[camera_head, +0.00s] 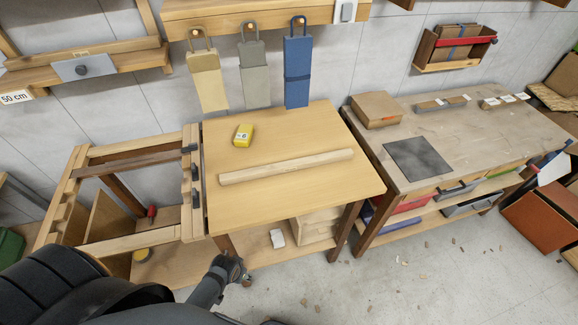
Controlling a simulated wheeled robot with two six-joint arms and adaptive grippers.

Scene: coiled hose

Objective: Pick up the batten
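The batten (286,167) is a long pale wooden bar lying flat on the light wooden table (300,125). It runs from the middle left of the top to the right, its right end slightly farther back. My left gripper (243,277) is low at the table's front left corner, in front of and below the tabletop, well apart from the batten. It is small and dark, and I cannot tell whether its fingers are open or shut. My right gripper is out of view. Nothing covers the batten.
Beige, grey and blue pouches (297,70) hang above the table's back. A slotted wooden frame (130,240) adjoins the left side. A grey workbench (470,120) with a cardboard box (376,109) stands at right.

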